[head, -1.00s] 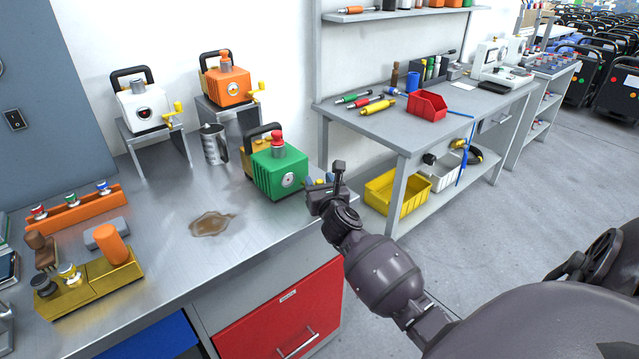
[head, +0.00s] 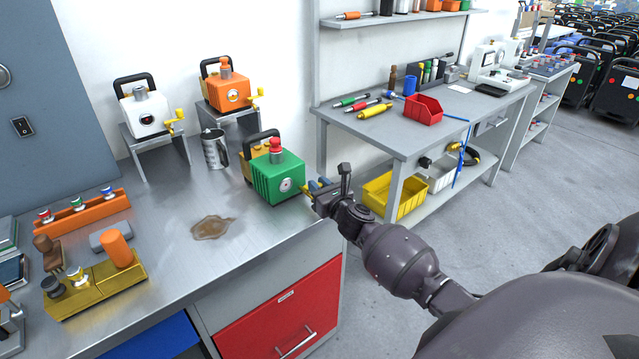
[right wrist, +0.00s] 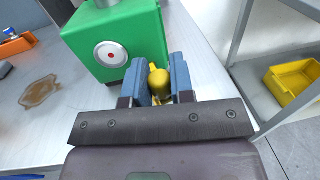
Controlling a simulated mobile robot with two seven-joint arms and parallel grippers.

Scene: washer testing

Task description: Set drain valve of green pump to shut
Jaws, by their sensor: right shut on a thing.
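The green pump (head: 279,177) stands on the steel bench near its right edge, with a red cap on top and a black handle behind it. It also fills the upper left of the right wrist view (right wrist: 118,45). My right gripper (head: 316,187) is at the pump's right side. In the right wrist view its blue fingers (right wrist: 160,80) are shut on the yellow drain valve handle (right wrist: 159,80), which shows between them beside the pump. The valve's far part is hidden by the fingers. My left gripper is not in view.
A brown puddle (head: 212,227) lies on the bench left of the green pump. A metal jug (head: 214,149), a white pump (head: 147,108) and an orange pump (head: 228,90) are behind. A second table (head: 400,135) with a yellow bin (head: 392,196) below is to the right.

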